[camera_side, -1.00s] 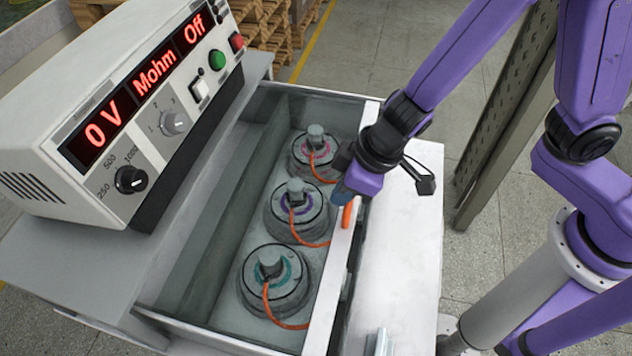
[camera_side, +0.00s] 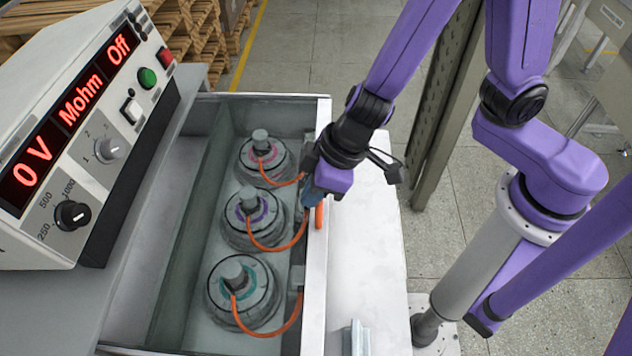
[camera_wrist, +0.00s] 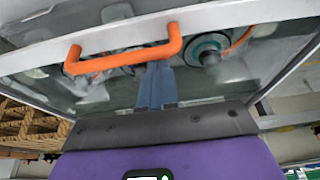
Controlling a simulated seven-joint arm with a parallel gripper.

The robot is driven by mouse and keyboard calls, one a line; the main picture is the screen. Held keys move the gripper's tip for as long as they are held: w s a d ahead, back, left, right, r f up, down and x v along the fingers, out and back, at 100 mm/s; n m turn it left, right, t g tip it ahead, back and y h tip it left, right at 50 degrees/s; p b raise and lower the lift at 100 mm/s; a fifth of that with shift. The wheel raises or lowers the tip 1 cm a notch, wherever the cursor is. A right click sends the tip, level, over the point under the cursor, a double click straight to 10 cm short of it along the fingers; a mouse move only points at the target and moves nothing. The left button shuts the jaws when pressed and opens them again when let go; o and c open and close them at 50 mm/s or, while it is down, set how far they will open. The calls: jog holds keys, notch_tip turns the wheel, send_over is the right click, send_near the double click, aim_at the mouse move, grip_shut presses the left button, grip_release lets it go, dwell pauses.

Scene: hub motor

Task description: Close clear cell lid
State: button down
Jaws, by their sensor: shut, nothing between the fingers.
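The clear lid has a pale frame (camera_wrist: 215,17) with an orange handle (camera_wrist: 110,62). In the side view the handle (camera_side: 319,216) is at the right edge of the cell. I cannot tell how far the lid stands open. My gripper (camera_wrist: 158,66) is shut and empty. Its blue fingers are close together at the handle, and their tips pass behind the bar in the wrist view. I cannot tell whether they touch it. In the side view my gripper (camera_side: 312,205) is right beside the handle, which it partly hides.
Three round hub motors, one of them the teal-ringed motor (camera_side: 243,290), stand in a row inside the cell (camera_side: 185,200) with orange cables. A tester (camera_side: 75,130) reading "0 V Mohm Off" is at the left. The white ledge (camera_side: 365,255) right of the cell is mostly clear.

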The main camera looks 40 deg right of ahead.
jog(key=shift+s+d+f, duration=0.1)
jog(key=shift+s+d, duration=0.15)
jog(key=shift+d, duration=0.05)
jog(key=shift+w+v, duration=0.2)
jog(key=shift+v, duration=1.55)
jog(key=shift+s+r, duration=0.7)
jog(key=shift+r, duration=2.4)
jog(key=s+d+n+g+h, duration=0.1)
jog(key=s+d, duration=0.2)
jog(key=d, duration=0.3)
jog(key=s+d+n+g, duration=0.1)
jog(key=s+d, duration=0.2)
jog(key=d, duration=0.4)
jog(key=s+d+r+n+h, duration=0.1)
jog(key=s+d, duration=0.2)
jog(key=d, duration=0.4)
jog(key=shift+s+d+n+g+h, duration=0.25)
jog(key=shift+s+n+g+h, duration=0.05)
jog(key=shift+g, duration=0.1)
